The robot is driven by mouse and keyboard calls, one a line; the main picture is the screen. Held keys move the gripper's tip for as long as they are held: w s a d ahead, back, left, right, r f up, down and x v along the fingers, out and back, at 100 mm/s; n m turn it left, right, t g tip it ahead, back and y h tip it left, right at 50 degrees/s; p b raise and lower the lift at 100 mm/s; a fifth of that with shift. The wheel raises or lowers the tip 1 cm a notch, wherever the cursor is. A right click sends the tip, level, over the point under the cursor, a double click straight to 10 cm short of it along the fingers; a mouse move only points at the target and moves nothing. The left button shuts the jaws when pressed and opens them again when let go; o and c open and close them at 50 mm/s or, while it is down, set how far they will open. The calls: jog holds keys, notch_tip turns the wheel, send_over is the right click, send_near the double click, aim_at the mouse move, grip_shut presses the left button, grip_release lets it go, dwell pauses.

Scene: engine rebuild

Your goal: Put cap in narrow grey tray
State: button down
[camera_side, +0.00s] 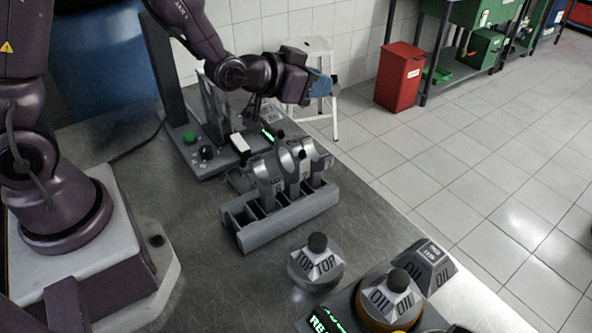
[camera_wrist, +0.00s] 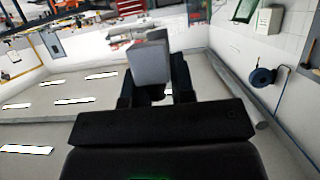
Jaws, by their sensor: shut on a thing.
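My gripper (camera_side: 318,86) is raised at the upper middle of the side view, pointing right, past the far edge of the bench. In the wrist view its dark fingers are shut on a grey block-like piece, the cap (camera_wrist: 150,62), whose outer face shows plainly. In the side view the held piece is small and hard to make out. A narrow grey tray (camera_side: 262,232) with several slots sits on the bench, below and left of my gripper and well apart from it. Metal rod-like parts (camera_side: 268,178) stand upright in it.
A TOP-marked piece (camera_side: 316,272) with a black knob stands in front of the tray. An OIL-marked piece (camera_side: 388,300) and an OIL block (camera_side: 428,262) are to its right. A device with buttons (camera_side: 200,165) stands behind. A white stool (camera_side: 318,48) and red bin (camera_side: 400,78) are off the bench.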

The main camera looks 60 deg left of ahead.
jog(key=shift+s+a+f, duration=0.15)
jog(key=shift+a+f, duration=0.1)
jog(key=shift+f, duration=0.25)
jog(key=s+a+r+n+g+y, duration=0.4)
jog(key=s+a+r+n+y, duration=0.5)
jog(key=a+r, duration=0.25)
jog(key=s+a+f+n+g+y, duration=0.2)
jog(key=s+a+n+g+y, duration=0.2)
jog(key=s+n+g, duration=0.5)
jog(key=shift+s+a+f+y, duration=0.35)
jog(key=shift+s+a, duration=0.35)
jog(key=shift+s, duration=0.5)
jog(key=shift+r, duration=0.1)
